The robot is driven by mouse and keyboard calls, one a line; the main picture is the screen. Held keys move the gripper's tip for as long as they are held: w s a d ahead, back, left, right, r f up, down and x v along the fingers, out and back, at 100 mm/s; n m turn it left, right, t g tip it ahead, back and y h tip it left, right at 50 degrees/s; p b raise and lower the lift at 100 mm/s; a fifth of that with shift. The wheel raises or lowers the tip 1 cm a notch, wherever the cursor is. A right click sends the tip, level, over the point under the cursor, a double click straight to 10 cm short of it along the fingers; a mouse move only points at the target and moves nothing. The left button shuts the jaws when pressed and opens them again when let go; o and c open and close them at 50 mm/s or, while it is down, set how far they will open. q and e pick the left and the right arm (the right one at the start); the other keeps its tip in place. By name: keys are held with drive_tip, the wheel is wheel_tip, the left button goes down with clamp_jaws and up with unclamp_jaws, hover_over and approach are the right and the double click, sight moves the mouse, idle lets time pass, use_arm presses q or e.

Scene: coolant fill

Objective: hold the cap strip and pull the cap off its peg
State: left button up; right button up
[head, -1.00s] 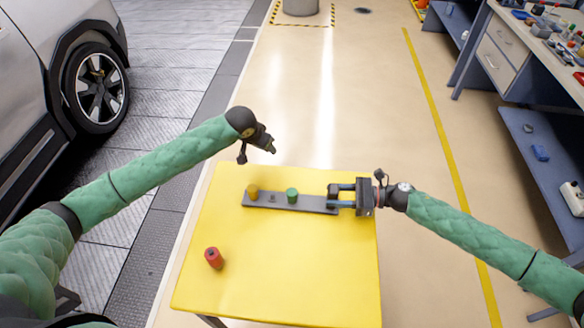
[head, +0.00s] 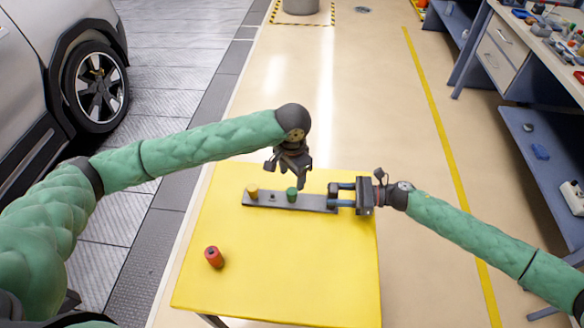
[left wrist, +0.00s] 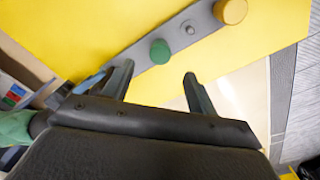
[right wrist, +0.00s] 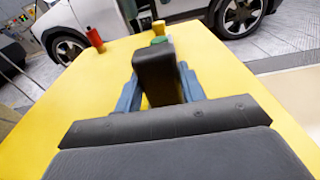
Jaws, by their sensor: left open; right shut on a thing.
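The grey cap strip (head: 262,203) lies on the yellow table. It carries a yellow cap (head: 252,191) at its left end, a short bare peg (head: 272,197) and a green cap (head: 291,194). My right gripper (head: 334,195) is shut on the strip's right end, and the strip shows dark between its fingers in the right wrist view (right wrist: 158,75). My left gripper (head: 301,184) is open and empty, close above the green cap. In the left wrist view the green cap (left wrist: 160,51) shows just beyond the gap between the fingertips, not clearly between them.
A red cylinder (head: 214,257) stands on the table (head: 290,280) at the front left. The table's front half is otherwise clear. A car (head: 60,60) stands at the left, and a workbench (head: 500,60) with tools at the right, both off the table.

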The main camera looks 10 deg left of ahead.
sight(292, 191)
use_arm(q)
wheel_tip(292, 191, down, 9)
drive_tip(key=shift+f, duration=0.1)
idle(0.4)
drive_tip(key=c, duration=1)
drive_tip(key=shift+o, duration=1.4)
drive_tip(key=shift+c, duration=0.9)
drive_tip(key=shift+r, duration=0.4)
drive_tip(key=shift+r, duration=2.45)
